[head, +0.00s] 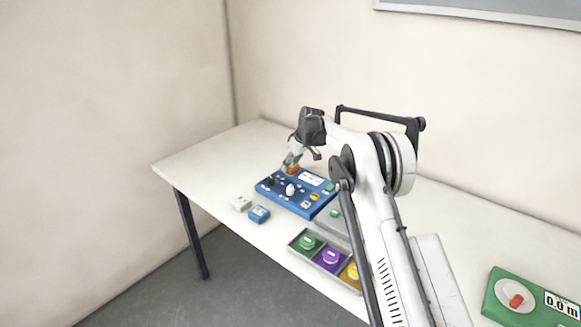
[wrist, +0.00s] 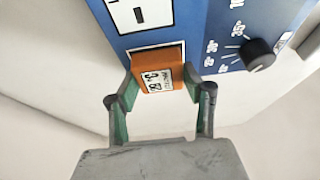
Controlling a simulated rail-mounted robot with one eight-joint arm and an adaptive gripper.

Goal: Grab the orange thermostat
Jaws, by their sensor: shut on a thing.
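The orange thermostat (wrist: 158,72) is a small block with a white label, at the edge of the blue panel in the wrist view. My gripper (wrist: 160,92) has its two green-padded fingers closed on the thermostat's left and right sides. In the head view, the thermostat (head: 294,168) is a small orange spot at the back left of the blue panel (head: 287,204). My gripper (head: 293,162) reaches down to it there. I cannot tell whether the thermostat is still touching the panel.
The panel has a black knob (wrist: 257,54) right of the thermostat. A tray (head: 297,252) with green, purple and yellow items is in front. A green device (head: 500,293) sits far right.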

